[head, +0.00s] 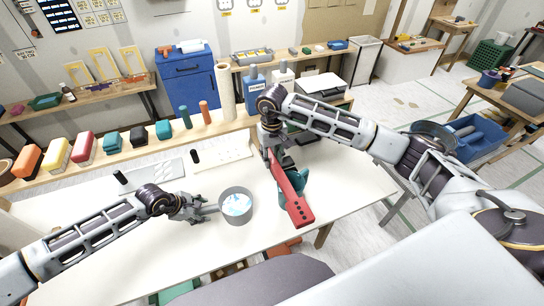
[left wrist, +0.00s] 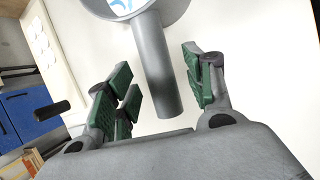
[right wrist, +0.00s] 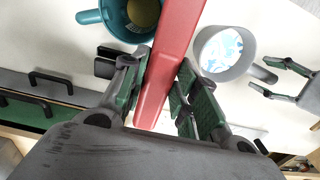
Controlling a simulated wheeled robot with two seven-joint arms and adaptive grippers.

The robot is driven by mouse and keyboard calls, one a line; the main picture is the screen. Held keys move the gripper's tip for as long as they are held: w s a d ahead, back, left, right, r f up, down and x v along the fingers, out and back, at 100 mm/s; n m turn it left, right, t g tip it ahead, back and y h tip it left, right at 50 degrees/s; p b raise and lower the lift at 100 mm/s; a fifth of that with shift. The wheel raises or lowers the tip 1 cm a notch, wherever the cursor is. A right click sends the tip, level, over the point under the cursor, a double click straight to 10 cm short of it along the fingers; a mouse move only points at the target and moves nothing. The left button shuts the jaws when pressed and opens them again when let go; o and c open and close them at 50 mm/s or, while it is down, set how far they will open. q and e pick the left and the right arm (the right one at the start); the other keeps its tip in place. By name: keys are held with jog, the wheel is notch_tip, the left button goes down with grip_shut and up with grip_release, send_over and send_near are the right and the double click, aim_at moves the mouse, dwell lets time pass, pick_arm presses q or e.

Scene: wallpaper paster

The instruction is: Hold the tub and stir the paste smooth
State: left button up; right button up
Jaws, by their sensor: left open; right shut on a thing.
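The grey tub (head: 236,218) stands on the white table with white and blue streaked paste inside. Its handle points left, toward my left gripper (head: 203,209). In the left wrist view the handle (left wrist: 158,75) lies between the open fingers, with gaps on both sides. My right gripper (right wrist: 165,80) is shut on a long red stirring bar (right wrist: 168,60). In the head view the bar (head: 292,200) slants toward the table's front, right of the tub and outside it. The holes in its near end show. A teal pot with a handle (right wrist: 92,17) is partly hidden behind the bar.
A shelf at the back holds several coloured blocks, bottles and a pale roll (head: 226,90). The table's front left is clear. A blue bin (head: 470,138) stands on the floor at right.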

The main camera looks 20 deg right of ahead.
pick_arm(q)
jog(key=shift+b+x, duration=0.4)
jog(key=shift+x, duration=0.45)
pick_arm(e)
jog(key=shift+f, duration=0.6)
pick_arm(q)
grip_shut()
grip_release()
jog(key=shift+a+r, duration=0.1)
jog(key=shift+r, duration=0.05)
pick_arm(e)
jog(key=shift+r, duration=0.15)
pick_arm(q)
jog(key=shift+p+v, duration=0.6)
jog(key=shift+v, duration=0.2)
pick_arm(e)
jog(key=shift+r, duration=0.45)
